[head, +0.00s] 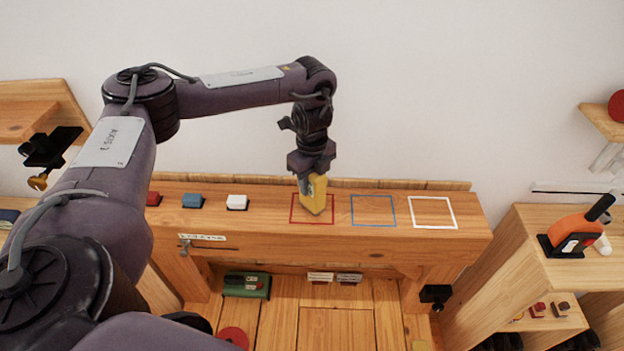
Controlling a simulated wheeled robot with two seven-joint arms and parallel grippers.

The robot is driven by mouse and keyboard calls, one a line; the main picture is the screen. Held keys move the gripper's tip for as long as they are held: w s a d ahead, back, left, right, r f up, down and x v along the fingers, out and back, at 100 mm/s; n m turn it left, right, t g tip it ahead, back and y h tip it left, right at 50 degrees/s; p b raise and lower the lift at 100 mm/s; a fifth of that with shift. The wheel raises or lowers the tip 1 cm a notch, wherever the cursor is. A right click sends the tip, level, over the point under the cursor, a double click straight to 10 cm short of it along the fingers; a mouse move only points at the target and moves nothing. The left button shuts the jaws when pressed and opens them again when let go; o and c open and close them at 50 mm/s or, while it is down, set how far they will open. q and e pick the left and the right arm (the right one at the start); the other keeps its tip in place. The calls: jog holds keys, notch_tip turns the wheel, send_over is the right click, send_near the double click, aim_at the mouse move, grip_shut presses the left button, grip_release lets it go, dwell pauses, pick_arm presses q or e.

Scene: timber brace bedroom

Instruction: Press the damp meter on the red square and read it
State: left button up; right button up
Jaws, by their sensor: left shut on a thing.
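My left gripper (312,178) points down over the wooden bench top and is shut on a yellow damp meter (314,197). The meter is upright, with its lower end within the red square outline (298,222). I cannot tell whether its tip touches the wood. No reading shows from this side. The gripper fingers partly hide the meter's upper part. My right gripper is not in view.
A blue square (373,224) and a white square (433,226) are outlined to the right. An orange tool (574,236) sits on the right-hand unit.

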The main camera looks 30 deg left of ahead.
pick_arm(q)
jog(key=shift+f, duration=0.35)
jog(key=shift+s+f, duration=0.1)
jog(key=shift+f, duration=0.05)
dwell(1.6)
notch_tip(320, 180, up, 5)
jog(key=p, duration=0.4)
jog(key=shift+p, duration=0.4)
jog(key=shift+r+p, duration=0.65)
jog(key=shift+r, duration=0.45)
jog(key=shift+d, duration=0.1)
